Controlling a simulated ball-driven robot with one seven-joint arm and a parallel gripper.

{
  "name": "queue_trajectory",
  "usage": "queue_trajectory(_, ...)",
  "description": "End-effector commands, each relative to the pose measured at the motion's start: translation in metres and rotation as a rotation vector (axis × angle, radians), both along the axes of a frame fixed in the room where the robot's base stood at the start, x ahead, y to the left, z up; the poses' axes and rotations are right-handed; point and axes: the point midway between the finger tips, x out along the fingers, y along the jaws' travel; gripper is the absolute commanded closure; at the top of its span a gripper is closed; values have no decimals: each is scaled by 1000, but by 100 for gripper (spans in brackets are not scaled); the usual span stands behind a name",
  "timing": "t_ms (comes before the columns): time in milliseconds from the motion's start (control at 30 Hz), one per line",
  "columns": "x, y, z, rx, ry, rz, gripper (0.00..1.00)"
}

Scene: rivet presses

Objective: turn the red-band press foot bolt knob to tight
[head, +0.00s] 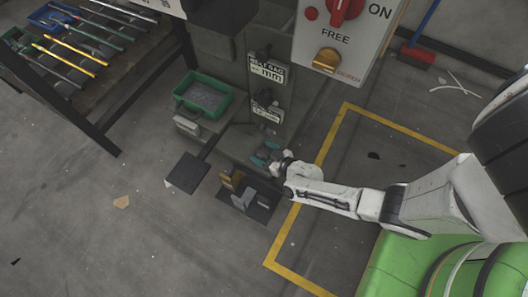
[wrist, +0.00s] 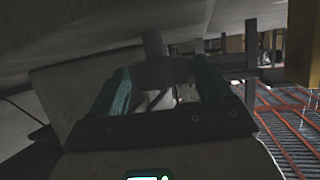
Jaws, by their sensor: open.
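In the head view my gripper (head: 268,153) is low at the foot of the grey press (head: 262,110), near the floor. Its teal fingers are apart. In the wrist view the two teal fingers (wrist: 163,88) frame a dark, rounded shape (wrist: 165,73), with a pale shape just below it. It is too dim to tell whether the dark shape is the foot bolt knob, or whether the fingers touch it. I cannot make out a red band on the press. In the head view no foot bolt knob shows clearly; my gripper and wrist cover part of the press foot.
A green bin (head: 203,96) stands left of the press. Dark pedals (head: 250,196) lie just below my gripper. A control panel (head: 343,40) with red and orange knobs is above. A rack of coloured rods (head: 75,48) is at upper left. Left floor is mostly open.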

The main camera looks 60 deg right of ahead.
Motion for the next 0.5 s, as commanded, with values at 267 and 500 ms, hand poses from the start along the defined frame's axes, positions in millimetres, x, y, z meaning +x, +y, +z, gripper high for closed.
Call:
queue_trajectory(267, 1, -1, 0, 0, 0, 0, 21)
queue_trajectory(500, 1, 0, 0, 0, 0, 0, 44)
